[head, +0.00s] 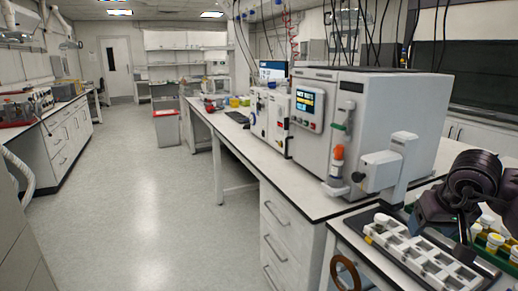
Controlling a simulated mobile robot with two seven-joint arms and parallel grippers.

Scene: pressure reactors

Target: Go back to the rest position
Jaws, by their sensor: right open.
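My right gripper (452,232) is dark and shows at the lower right, its arm coming in from the right edge. It points down over the bench, its jaws open, and nothing shows between them. It appears above or beside a white slotted rack (408,250); the exact height cannot be told. A pale-capped vial (381,219) stands at the rack's far left end. Part of a green rack (482,240) with several pale and yellow-capped vials shows to the right, partly hidden by the gripper. My left gripper is not in view.
A large white reactor unit (385,105) with a small screen (306,102) stands on the bench just beyond the racks. A drawer cabinet (285,235) is under the bench. Open floor (150,200) lies left, with another bench (60,130) along the left wall.

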